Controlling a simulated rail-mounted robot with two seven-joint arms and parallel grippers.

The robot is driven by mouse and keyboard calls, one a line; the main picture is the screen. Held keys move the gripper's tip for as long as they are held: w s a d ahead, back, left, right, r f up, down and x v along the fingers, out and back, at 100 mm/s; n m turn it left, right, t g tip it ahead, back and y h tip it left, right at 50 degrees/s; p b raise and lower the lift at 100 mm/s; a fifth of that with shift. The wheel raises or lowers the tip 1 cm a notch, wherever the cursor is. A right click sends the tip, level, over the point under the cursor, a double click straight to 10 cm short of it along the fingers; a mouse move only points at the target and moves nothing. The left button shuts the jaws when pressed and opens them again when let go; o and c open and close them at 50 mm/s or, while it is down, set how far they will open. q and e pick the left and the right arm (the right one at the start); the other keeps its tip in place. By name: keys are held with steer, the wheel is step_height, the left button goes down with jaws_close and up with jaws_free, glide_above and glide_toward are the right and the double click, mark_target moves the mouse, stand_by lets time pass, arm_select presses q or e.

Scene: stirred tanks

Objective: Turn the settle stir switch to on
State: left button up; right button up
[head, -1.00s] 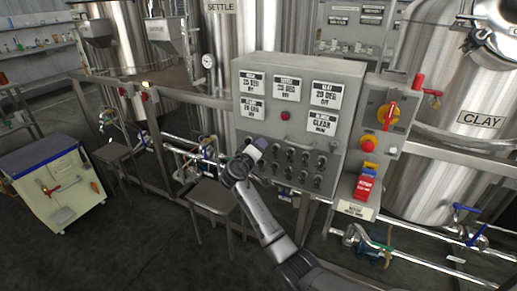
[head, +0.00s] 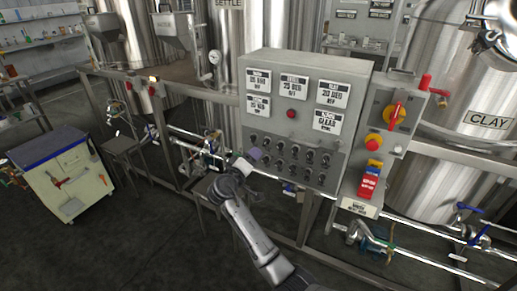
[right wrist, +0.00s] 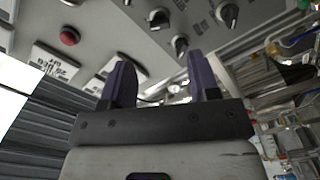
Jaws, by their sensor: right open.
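The grey control panel (head: 352,75) stands upright in the middle of the head view. Rows of small dark rotary switches (head: 295,150) cover its lower part; their labels are too small to read, so I cannot tell which is the settle stir switch. My right gripper (head: 258,156) is at the panel's lower left, close to the leftmost switches, and partly hides some. In the right wrist view my right gripper (right wrist: 160,78) has its two purple fingers apart with nothing between them. Several black switches (right wrist: 180,46) show beyond and above the fingers. My left gripper is not in view.
A red button (head: 291,114) and several white display plates sit above the switches. A side box with a red-and-yellow rotary handle (head: 396,113) stands to the right. Pipes and a rail run below. A white cart (head: 62,178) is at the left.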

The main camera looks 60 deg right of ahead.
steer(key=a, duration=0.4)
steer(key=shift+s+a+p, duration=0.2)
steer(key=shift+s+p, duration=0.05)
steer(key=shift+p, duration=0.05)
stand_by(0.4)
